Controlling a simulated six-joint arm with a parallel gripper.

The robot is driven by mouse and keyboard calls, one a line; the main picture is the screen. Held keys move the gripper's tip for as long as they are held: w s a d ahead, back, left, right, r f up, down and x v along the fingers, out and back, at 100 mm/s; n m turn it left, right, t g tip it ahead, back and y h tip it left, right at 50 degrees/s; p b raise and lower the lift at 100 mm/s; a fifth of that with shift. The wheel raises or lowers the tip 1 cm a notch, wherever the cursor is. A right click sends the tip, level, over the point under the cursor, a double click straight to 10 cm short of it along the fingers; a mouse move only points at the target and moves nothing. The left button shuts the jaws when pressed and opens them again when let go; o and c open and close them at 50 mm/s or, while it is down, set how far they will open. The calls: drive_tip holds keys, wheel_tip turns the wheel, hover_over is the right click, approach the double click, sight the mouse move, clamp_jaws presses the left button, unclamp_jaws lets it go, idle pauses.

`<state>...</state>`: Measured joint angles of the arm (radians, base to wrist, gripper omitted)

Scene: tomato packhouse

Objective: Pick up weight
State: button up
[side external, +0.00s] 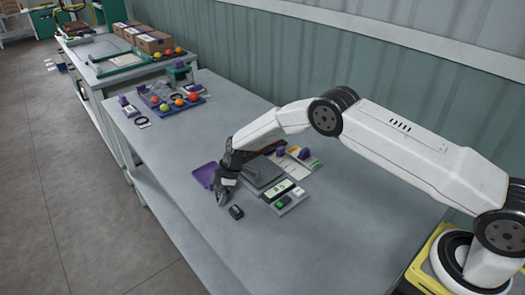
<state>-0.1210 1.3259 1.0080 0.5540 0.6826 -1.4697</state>
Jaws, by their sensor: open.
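A small dark block, which looks like the weight (236,212), lies on the grey table (190,215) near its front edge. My gripper (224,195) is open and points down just behind and left of the block, with its fingertips close to the table. The fingers look empty. Whether a finger touches the block is too small to tell. A grey scale (293,205) with a lit display and a green button is to the right of the block.
A purple tray (203,175) lies left of my gripper. Behind the scale are a card (290,167) and purple items (305,154). A blue tray (188,107) of tomatoes stands at the far left. The table right of the scale is clear.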

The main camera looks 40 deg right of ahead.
clamp_jaws()
drive_tip(key=shift+r, duration=0.15)
idle(0.4)
drive_tip(key=shift+r, duration=1.25)
drive_tip(key=shift+s+r, duration=0.1)
drive_tip(key=shift+r, duration=0.25)
drive_tip(key=s+d+r, duration=0.2)
drive_tip(key=s+r, duration=0.7)
drive_tip(key=s, duration=0.4)
drive_tip(key=shift+s+d+r, duration=0.25)
drive_tip(key=shift+s+d, duration=0.05)
